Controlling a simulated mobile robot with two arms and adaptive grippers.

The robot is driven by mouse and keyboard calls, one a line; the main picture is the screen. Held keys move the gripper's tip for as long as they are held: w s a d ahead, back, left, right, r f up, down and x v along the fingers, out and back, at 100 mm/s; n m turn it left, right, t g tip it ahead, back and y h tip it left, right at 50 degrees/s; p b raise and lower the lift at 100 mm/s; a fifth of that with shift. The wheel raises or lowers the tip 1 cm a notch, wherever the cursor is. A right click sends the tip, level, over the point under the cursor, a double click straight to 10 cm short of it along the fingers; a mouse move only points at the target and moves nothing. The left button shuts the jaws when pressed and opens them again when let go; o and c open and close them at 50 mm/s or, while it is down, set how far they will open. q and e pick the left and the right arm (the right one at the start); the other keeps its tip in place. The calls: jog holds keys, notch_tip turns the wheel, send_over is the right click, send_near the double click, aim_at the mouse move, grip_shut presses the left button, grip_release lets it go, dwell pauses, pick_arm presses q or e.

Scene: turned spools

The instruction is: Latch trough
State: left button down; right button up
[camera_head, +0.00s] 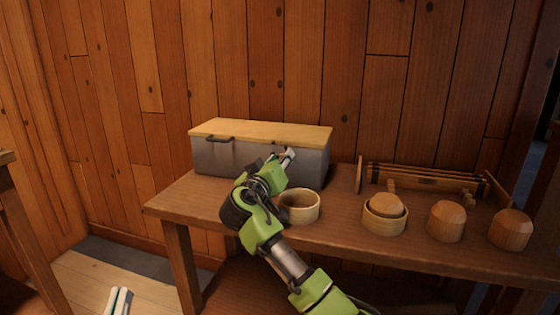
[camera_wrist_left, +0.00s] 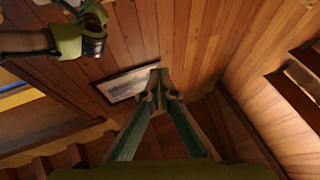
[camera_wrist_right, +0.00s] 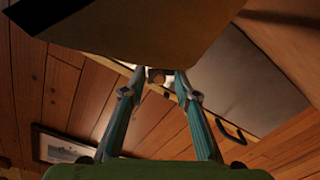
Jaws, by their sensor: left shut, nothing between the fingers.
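The trough is a grey metal box (camera_head: 215,158) with a pale wooden lid (camera_head: 262,132) lying flat over its top. It stands at the left back of the bench, with a dark handle (camera_head: 219,138) on its front. In the right wrist view its grey side (camera_wrist_right: 245,85) and handle (camera_wrist_right: 230,131) show close by. My right gripper (camera_head: 289,155) is at the right part of the trough's front; its fingertips are a little apart around a small brown piece (camera_wrist_right: 155,76), and contact is unclear. A latch cannot be made out. My left gripper (camera_head: 120,300) is shut and empty, low left, away from the bench.
A hollow wooden ring (camera_head: 300,207) stands just right of my right wrist. Further right are a ring with a domed piece inside (camera_head: 385,215), two domed wooden blocks (camera_head: 446,221) (camera_head: 510,229) and a wooden rack (camera_head: 425,180). The bench's left front corner is clear.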

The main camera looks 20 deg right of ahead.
grip_shut()
